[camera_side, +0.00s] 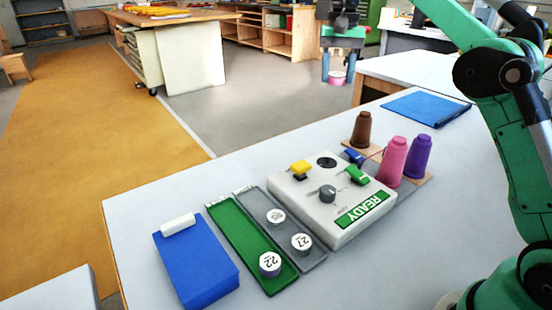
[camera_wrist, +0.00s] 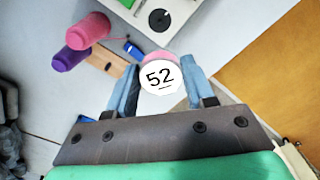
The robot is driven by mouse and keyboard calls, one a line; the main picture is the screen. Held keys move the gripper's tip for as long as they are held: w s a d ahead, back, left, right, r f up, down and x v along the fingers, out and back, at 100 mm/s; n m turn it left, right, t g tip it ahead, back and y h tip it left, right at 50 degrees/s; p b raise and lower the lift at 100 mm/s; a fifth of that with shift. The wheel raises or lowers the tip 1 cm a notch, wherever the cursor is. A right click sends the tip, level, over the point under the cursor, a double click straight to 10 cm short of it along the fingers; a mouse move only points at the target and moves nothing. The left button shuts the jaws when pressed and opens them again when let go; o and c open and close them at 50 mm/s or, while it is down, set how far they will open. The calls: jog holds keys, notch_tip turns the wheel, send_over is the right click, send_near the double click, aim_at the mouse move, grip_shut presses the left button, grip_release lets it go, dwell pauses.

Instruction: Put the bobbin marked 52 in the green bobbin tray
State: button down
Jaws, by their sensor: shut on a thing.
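My gripper (camera_side: 338,75) is shut on a pink bobbin with a white top (camera_side: 337,78), held in the air beyond the table's far edge in the side view. In the wrist view the bobbin marked 52 (camera_wrist: 160,77) sits between the two blue fingers of my gripper (camera_wrist: 161,85). The green bobbin tray (camera_side: 238,237) lies on the table at the front left. A bobbin marked 22 (camera_side: 270,264) stands at its near end; the rest of the tray is bare.
A grey tray (camera_side: 286,227) beside the green one holds two bobbins, one marked 27 (camera_side: 301,242). A control box with a READY display (camera_side: 330,200), a blue block (camera_side: 195,268), and brown (camera_side: 362,130), pink (camera_side: 391,160) and purple (camera_side: 417,156) cones stand around. A blue mat (camera_side: 425,108) lies farther back.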

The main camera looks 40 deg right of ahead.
jog(key=shift+a+r, duration=0.15)
jog(key=shift+r, duration=0.2)
jog(key=a+f+n, duration=0.1)
jog(key=a+n, duration=1.1)
jog(key=a, duration=0.1)
jog(key=n, duration=1.2)
send_over(248, 238)
notch_tip(248, 238, down, 3)
notch_tip(248, 238, down, 20)
jog(key=shift+r, duration=0.15)
jog(key=shift+c, duration=1.6)
grip_release()
